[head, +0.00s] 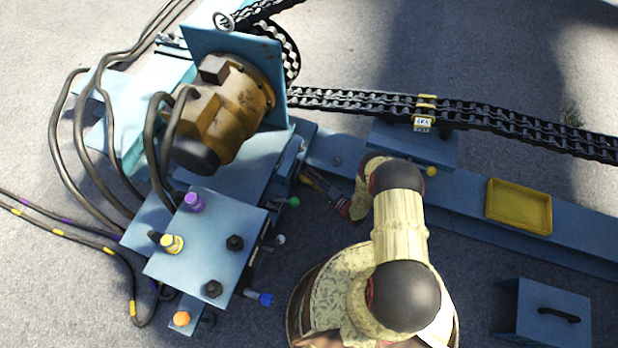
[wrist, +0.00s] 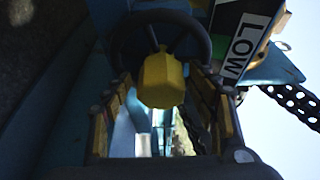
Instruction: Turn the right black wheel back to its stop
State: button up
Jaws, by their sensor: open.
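In the wrist view a dark wheel (wrist: 160,15) with spokes shows at the top, with a yellow faceted knob (wrist: 163,80) in front of its middle. I cannot tell whether this is the right black wheel. My gripper (wrist: 166,92) is open, one finger on either side below the wheel, and the yellow knob shows between the fingertips. Contact cannot be judged. In the head view my gripper (head: 322,188) is small and partly hidden by my arm, beside the blue frame; the wheel cannot be made out there.
A "LOW" label (wrist: 245,45) is right of the wheel. In the head view, a blue control box (head: 190,262) carries purple, yellow and black knobs. A green knob (head: 293,202) sits near my gripper. A chain (head: 350,100) crosses behind; a yellow tray (head: 519,206) lies right.

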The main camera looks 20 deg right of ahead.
jog(key=v, duration=1.2)
dwell(0.6)
